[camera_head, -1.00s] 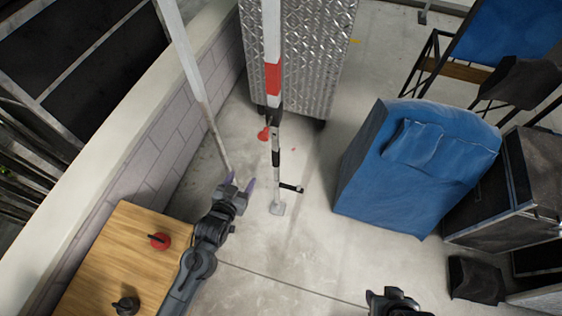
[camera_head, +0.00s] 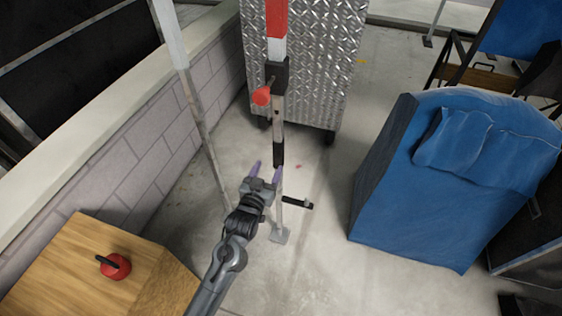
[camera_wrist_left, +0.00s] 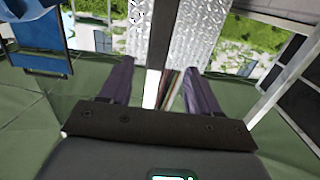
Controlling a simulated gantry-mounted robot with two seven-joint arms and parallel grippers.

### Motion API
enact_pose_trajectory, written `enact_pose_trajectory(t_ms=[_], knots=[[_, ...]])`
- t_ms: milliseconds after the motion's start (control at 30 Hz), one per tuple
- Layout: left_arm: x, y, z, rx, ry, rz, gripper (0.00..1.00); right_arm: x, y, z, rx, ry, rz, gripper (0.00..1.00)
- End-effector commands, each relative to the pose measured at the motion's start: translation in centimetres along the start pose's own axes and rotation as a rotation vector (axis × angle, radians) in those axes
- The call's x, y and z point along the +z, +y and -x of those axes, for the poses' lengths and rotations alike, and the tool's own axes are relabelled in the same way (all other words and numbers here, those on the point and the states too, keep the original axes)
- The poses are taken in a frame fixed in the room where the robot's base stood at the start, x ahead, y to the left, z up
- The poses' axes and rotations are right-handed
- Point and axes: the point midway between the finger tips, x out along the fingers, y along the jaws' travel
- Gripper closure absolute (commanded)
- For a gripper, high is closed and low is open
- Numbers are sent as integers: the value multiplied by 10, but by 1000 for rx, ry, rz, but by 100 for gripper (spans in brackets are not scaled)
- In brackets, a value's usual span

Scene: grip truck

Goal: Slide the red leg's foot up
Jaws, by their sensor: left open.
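The red leg (camera_head: 275,20) is an upright pole with red and white bands, a dark clamp with a red knob (camera_head: 261,97), and a thinner pale lower section. Its foot (camera_head: 280,236) is a small flat plate on the floor, with a short black handle (camera_head: 298,203) just above it. My left gripper (camera_head: 266,171) is open beside the lower section, fingers pointing up in the picture. In the left wrist view the pole (camera_wrist_left: 160,40) appears in the gap between the two purple fingers (camera_wrist_left: 160,80); I cannot tell whether they touch it. My right gripper is not in view.
A pale slanted pole (camera_head: 190,90) stands left of the leg, by a low block wall (camera_head: 140,155). A wooden box (camera_head: 75,265) with a red knob on top is at lower left. A metal diamond-plate case (camera_head: 330,60) stands behind.

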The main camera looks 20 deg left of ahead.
Motion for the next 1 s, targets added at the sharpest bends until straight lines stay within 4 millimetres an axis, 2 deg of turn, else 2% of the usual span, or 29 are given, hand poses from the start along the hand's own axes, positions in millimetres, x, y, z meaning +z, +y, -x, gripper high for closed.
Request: enact_pose_trajectory(t_ms=[33,100,467,1000], knots=[[12,1,-5,0,14,3,38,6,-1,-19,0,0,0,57],[12,1,-9,0,27,4,38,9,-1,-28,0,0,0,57],[11,2,-29,0,48,5,38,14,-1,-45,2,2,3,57],[8,2,-106,1,47,5,38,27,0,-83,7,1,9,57]])
